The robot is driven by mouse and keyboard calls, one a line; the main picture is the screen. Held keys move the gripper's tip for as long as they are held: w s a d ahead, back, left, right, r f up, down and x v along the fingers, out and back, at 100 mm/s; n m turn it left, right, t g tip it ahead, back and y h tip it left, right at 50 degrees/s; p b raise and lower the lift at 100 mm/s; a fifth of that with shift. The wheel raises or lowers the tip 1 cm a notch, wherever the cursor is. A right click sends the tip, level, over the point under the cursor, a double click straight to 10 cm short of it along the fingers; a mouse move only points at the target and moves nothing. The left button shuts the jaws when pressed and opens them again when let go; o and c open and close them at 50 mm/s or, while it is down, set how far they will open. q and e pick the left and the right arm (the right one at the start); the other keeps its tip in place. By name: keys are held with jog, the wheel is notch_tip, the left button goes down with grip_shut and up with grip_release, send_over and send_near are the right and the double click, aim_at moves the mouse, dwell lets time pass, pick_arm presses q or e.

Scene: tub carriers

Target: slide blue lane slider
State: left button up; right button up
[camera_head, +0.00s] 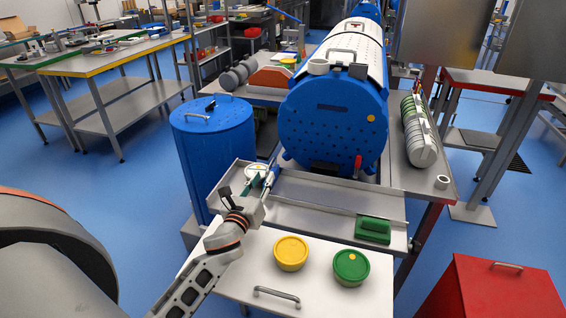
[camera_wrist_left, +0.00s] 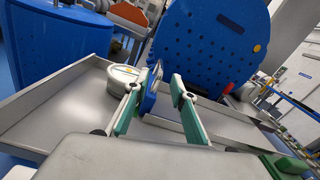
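The grey two-lane tray (camera_head: 312,190) lies in front of the big blue drum. My left gripper (camera_head: 265,178) reaches into its back lane at the left. In the left wrist view, my left gripper (camera_wrist_left: 154,98) has its green-padded fingers apart. The blue slider (camera_wrist_left: 150,92) stands between them, close to the left finger, with a gap to the right finger. A pale round tub (camera_wrist_left: 122,75) sits in the lane just left of the slider; it also shows in the head view (camera_head: 256,172). The green slider (camera_head: 373,230) is at the right end of the front lane. My right gripper is out of view.
A yellow-lidded tub (camera_head: 291,252) and a green-lidded tub (camera_head: 350,266) stand on the white surface in front of the tray. The blue drum (camera_head: 333,125) rises close behind the back lane. A blue bin (camera_head: 213,150) stands at left. The back lane right of the gripper looks clear.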

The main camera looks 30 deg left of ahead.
aim_at(268, 170)
pick_arm(q)
jog(key=shift+w, duration=0.3)
jog(key=shift+x, duration=3.55)
grip_shut()
